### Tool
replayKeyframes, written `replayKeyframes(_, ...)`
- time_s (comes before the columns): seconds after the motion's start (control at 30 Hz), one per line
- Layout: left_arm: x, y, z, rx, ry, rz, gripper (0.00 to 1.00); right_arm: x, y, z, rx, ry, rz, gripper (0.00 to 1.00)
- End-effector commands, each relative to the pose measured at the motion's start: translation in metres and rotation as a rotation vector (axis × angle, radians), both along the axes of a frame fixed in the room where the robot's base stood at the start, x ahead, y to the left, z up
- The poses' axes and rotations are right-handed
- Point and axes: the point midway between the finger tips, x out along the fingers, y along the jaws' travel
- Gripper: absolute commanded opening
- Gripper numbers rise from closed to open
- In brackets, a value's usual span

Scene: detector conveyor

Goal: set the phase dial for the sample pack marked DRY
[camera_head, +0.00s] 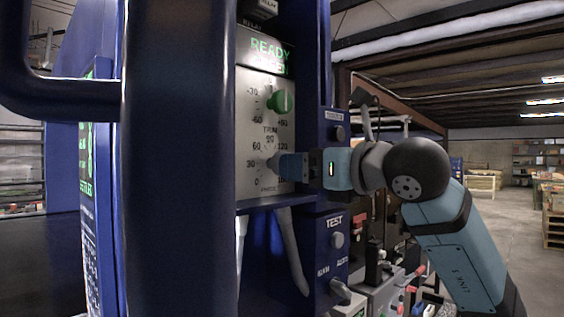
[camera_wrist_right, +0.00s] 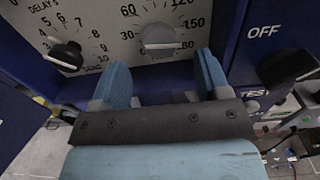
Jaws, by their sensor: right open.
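The phase dial is a grey knob (camera_wrist_right: 160,40) on a pale panel, ringed by a scale with 30, 60, 120 and 150 readable in the right wrist view. A pale line on it points roughly to the right, toward the high end of the scale. In the head view the same dial (camera_head: 272,163) is partly hidden by my right gripper (camera_head: 291,166). In the wrist view the right gripper's blue fingers (camera_wrist_right: 163,78) are open, one toward each side of the knob, just short of it; contact cannot be told. My left gripper and a pack marked DRY are not seen.
A green knob (camera_head: 281,101) sits above, under a READY display (camera_head: 269,51). A black delay knob (camera_wrist_right: 66,54) is left of the dial and a black switch (camera_wrist_right: 287,66) by OFF is right. A blue post and handle (camera_head: 163,160) stand close on the left.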

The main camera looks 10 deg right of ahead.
Motion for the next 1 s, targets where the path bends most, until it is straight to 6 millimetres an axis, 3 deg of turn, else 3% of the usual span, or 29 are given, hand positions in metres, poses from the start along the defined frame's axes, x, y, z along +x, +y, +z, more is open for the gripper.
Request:
replayKeyframes(0.1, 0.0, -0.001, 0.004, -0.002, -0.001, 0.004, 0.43, 0.02, 0.014, 0.001, 0.001, 0.003, 0.001, 0.69)
replayKeyframes(0.3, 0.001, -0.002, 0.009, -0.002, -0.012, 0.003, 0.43, 0.041, 0.027, 0.0, 0.001, 0.002, 0.0, 0.69)
replayKeyframes(0.7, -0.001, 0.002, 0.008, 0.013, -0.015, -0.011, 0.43, 0.048, 0.032, 0.0, 0.001, 0.001, 0.001, 0.69)
replayKeyframes(0.77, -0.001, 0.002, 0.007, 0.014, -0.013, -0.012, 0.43, 0.047, 0.032, 0.0, 0.001, 0.001, 0.001, 0.58)
replayKeyframes(0.9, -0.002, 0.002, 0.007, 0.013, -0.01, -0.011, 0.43, 0.047, 0.031, 0.0, 0.001, 0.001, 0.001, 0.26)
replayKeyframes(0.93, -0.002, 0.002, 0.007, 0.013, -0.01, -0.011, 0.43, 0.047, 0.031, 0.0, 0.001, 0.001, 0.001, 0.2)
replayKeyframes(1.0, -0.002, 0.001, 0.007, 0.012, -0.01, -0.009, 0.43, 0.047, 0.031, 0.0, 0.001, 0.001, 0.001, 0.2)
